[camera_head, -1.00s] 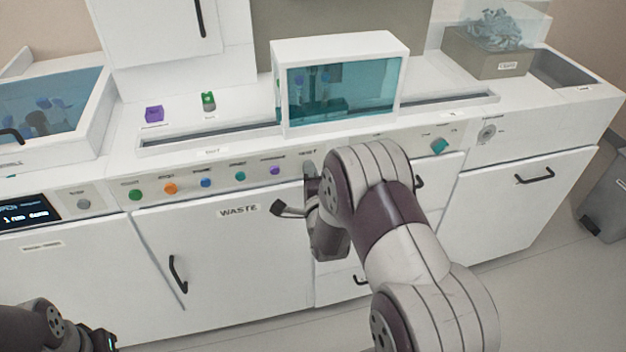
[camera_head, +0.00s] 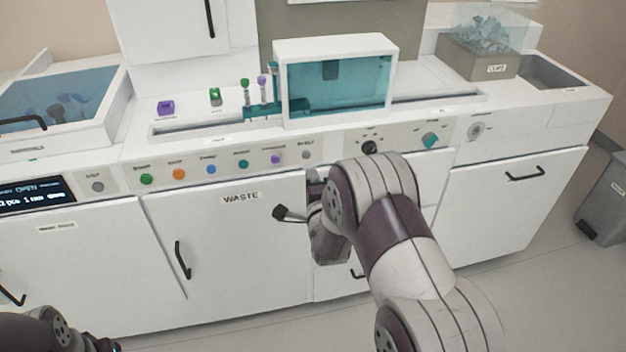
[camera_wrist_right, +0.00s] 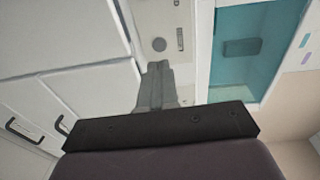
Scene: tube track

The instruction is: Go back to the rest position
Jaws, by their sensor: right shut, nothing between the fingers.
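My right arm reaches in from the lower right of the head view. Its gripper (camera_head: 314,180) is in front of the bench's front face, just right of the WASTE door and below the last panel button, and is partly hidden by the wrist. In the right wrist view the gripper fingers (camera_wrist_right: 154,72) are together, with nothing between them, pointing toward a grey round button (camera_wrist_right: 159,44). My left arm shows only as a dark part at the lower left corner of the head view, and its fingers are not visible.
A white cabinet with a teal window (camera_head: 337,84) stands on the bench. A teal carrier (camera_head: 262,110) with capped tubes is at its left side on the track. A row of coloured buttons (camera_head: 211,169) runs along the front panel. A grey bin (camera_head: 606,200) stands right.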

